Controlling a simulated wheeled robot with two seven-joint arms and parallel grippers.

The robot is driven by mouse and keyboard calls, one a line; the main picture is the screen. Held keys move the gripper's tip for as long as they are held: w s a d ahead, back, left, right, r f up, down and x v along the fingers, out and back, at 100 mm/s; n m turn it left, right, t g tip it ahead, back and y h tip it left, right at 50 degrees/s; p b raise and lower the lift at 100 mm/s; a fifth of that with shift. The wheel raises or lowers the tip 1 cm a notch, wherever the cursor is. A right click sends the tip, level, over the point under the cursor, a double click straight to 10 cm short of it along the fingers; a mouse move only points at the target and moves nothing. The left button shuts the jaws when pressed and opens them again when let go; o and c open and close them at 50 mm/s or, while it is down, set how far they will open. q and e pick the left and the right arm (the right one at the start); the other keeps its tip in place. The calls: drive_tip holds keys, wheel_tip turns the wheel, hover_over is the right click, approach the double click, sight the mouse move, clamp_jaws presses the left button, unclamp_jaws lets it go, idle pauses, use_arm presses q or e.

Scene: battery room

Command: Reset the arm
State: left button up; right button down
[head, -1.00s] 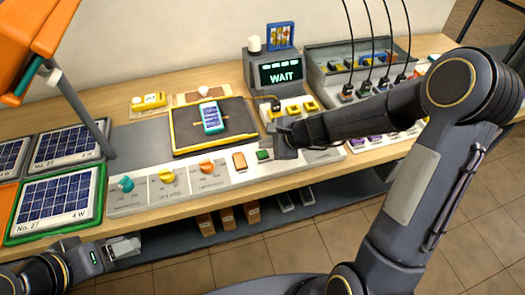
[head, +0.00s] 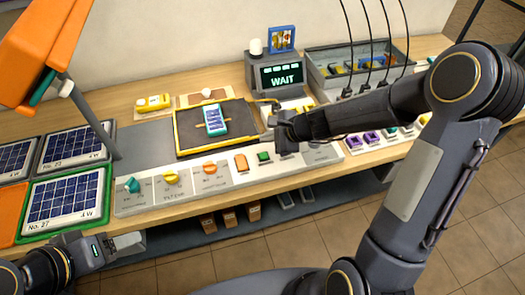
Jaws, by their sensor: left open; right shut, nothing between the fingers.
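My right arm reaches in from the right over the bench. My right gripper (head: 287,138) is shut and empty, just right of the green button (head: 265,156) on the white control panel (head: 225,184); whether it touches the panel is unclear. My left gripper (head: 128,243) is open and empty, low at the left in front of the bench edge. The screen (head: 284,75) behind reads "WAIT". A blue and white battery pack (head: 213,120) lies on the dark yellow-edged mat (head: 186,144).
Teal (head: 133,185), yellow (head: 171,177) and orange (head: 210,168) knobs line the panel. Solar panels (head: 65,198) lie at the left under an orange lamp (head: 40,45). A grey bin (head: 318,60) with hanging cables stands at the back right. The floor in front is clear.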

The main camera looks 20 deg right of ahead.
drive_tip(key=shift+r, duration=0.15)
drive_tip(key=s+r+n, duration=0.9)
drive_tip(key=s+r, duration=0.3)
drive_tip(key=s+d+n+h, duration=0.1)
drive_tip(key=s+d+n, duration=0.1)
drive_tip(key=s, duration=0.5)
drive_tip(key=s+d+n+g+h, duration=0.1)
drive_tip(key=s+d+n, duration=0.2)
drive_tip(key=s+n, duration=0.2)
drive_tip(key=s+f, duration=0.1)
drive_tip(key=s, duration=0.2)
drive_tip(key=shift+n+h, duration=0.3)
